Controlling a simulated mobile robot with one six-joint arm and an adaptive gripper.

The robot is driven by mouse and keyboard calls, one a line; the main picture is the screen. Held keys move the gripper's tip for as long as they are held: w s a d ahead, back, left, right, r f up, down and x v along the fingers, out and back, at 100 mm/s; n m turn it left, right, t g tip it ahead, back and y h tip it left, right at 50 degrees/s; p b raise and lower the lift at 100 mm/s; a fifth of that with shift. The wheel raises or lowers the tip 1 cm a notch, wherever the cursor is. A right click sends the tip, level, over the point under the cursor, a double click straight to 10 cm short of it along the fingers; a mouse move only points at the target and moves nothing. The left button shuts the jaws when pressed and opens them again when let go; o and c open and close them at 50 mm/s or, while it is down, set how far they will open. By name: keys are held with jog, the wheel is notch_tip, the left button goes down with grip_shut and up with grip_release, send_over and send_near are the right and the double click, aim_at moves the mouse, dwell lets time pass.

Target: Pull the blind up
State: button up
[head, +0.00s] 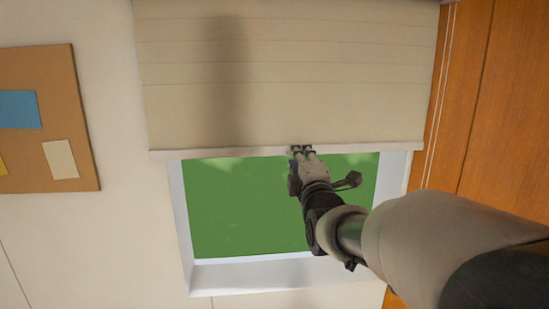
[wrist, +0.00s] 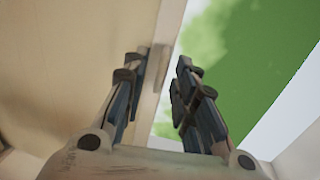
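The beige blind (head: 340,105) hangs over the upper part of the window, with a pale bar (head: 220,153) along its lower edge. My gripper (head: 301,149) is at this bar, a little right of its middle. In the wrist view my gripper (wrist: 160,75) has its two fingers apart. The bar (wrist: 168,40) passes by the left fingertip, with a gap to the right finger. I cannot tell whether a finger touches the bar. The blind's fabric (wrist: 70,60) fills the left of the wrist view.
Green shows through the uncovered window (head: 240,210) below the blind, inside a white frame (head: 250,275). Thin pale cords (head: 438,100) hang beside an orange wooden panel (head: 510,110) at right. A cork board (head: 75,120) hangs on the left wall.

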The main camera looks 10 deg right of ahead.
grip_shut()
jog(key=shift+r, duration=0.1)
dwell(0.6)
